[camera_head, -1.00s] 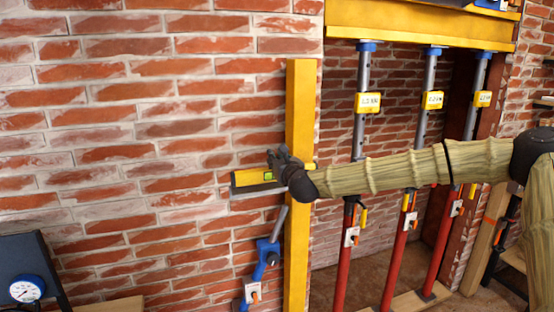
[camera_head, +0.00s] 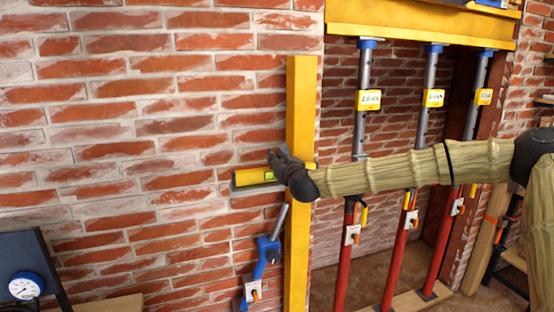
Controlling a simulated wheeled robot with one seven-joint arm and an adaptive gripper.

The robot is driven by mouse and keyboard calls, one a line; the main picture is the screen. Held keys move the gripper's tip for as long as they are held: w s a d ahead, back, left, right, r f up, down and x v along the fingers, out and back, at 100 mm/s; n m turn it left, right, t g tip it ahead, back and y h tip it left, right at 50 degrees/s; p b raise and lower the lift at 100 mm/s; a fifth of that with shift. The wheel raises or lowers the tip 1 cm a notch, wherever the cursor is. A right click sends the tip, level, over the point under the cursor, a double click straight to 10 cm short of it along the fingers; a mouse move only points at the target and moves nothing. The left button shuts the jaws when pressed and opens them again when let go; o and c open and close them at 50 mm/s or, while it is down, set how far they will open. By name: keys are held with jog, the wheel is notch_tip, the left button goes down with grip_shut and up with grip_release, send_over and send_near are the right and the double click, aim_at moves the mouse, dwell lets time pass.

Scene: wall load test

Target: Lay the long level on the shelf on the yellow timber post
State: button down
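The long yellow level (camera_head: 252,175) lies roughly level on a thin grey shelf (camera_head: 247,187) that crosses the yellow timber post (camera_head: 299,240). A green vial window shows on the level's face, and a short yellow end shows right of my arm. My gripper (camera_head: 277,158) is at the level, in front of the post, close to the level's middle. My wrist hides the level's middle and most of the shelf. The fingers are dark and small here, so I cannot tell whether they are shut on the level or apart from it.
Props with red lower tubes (camera_head: 398,250) and yellow display boxes (camera_head: 369,100) stand right of the post under a yellow beam (camera_head: 420,25). A blue-ended prop (camera_head: 268,255) leans left of the post. A gauge (camera_head: 25,286) sits at bottom left. The brick wall (camera_head: 130,150) is clear.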

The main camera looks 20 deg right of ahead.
jog(key=shift+f, duration=0.1)
jog(key=c, duration=1.2)
grip_release()
jog(key=shift+c, duration=0.2)
